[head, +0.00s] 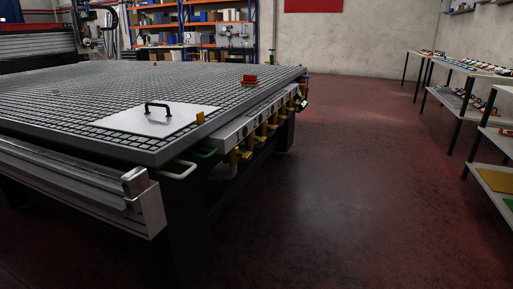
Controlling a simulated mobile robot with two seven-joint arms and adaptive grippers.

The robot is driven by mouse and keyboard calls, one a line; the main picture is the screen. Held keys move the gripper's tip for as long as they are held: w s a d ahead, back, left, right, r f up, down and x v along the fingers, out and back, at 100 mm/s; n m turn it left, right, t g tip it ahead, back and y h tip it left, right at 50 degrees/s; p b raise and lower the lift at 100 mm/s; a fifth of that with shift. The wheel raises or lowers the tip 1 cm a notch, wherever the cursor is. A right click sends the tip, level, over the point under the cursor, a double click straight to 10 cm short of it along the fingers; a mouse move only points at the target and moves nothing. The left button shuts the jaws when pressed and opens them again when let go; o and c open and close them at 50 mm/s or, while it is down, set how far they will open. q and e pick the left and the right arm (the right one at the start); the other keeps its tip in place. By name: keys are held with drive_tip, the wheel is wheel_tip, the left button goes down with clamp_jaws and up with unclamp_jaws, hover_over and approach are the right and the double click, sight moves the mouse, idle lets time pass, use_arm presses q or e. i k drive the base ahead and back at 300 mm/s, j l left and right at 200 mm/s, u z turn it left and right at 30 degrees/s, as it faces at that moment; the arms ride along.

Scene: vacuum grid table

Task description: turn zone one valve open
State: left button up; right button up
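The vacuum grid table (60,105) fills the left and middle of the head view. A row of several small yellow valve handles (262,130) hangs along the grey rail (250,118) on its right side. A larger yellow part (240,154) sits at the near end of this row. I cannot read any zone labels, so I cannot tell which valve is zone one. The handles are too small to tell whether they are open or shut. Neither of my grippers is in view.
A white plate (185,122) with a black handle (158,108) lies on the grid. A white bar handle (178,170) sticks out at the near corner. The floor (350,190) right of the table is clear up to shelves (464,105).

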sight(246, 155)
drive_tip(key=i+l, duration=0.35)
drive_tip(key=l, duration=0.15)
drive_tip(key=i+l, duration=0.35)
drive_tip(key=l+u, duration=0.05)
drive_tip(key=l, duration=0.05)
